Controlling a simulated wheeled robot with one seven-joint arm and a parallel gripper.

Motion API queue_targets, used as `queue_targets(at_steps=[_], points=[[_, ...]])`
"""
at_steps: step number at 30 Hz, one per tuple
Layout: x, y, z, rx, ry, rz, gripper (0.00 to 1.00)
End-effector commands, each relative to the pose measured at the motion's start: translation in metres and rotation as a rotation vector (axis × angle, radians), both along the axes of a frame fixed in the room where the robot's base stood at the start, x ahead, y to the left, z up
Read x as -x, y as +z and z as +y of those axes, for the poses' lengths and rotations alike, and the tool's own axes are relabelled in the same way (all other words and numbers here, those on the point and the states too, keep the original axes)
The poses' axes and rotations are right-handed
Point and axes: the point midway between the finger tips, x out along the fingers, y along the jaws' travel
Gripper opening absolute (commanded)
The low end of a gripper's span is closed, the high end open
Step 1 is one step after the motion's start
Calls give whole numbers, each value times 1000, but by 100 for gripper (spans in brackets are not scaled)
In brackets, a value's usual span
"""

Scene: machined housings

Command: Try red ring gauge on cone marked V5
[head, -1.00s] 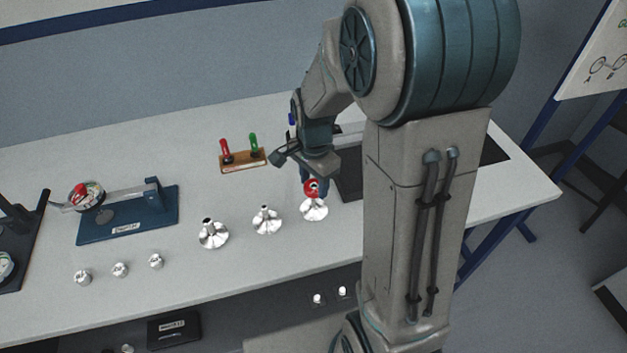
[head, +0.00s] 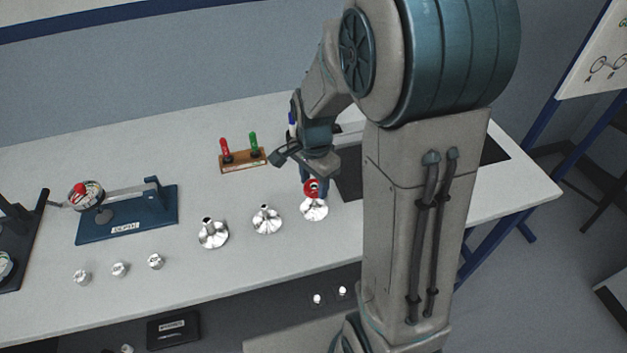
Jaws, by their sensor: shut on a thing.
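A red ring gauge (head: 311,186) is held in my gripper (head: 311,181), which is shut on it. The ring is at the top of the rightmost silver cone (head: 314,210); I cannot tell whether it touches the cone or sits around its tip. Two more silver cones stand to the left, a middle one (head: 267,220) and a left one (head: 213,234). No marking such as V5 is readable on any cone. My gripper's fingers are partly hidden behind the ring.
A wooden stand (head: 242,160) with a red and a green handled gauge is behind the cones. A blue fixture (head: 127,216) stands at left, with small silver parts (head: 120,270) in front of it. A dark mat lies behind my arm. The table front is mostly clear.

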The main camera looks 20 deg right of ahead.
Motion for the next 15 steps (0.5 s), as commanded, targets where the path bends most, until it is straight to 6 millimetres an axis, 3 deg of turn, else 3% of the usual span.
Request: queue_targets(at_steps=[15], points=[[0,-13,0,0,0,0,17]])
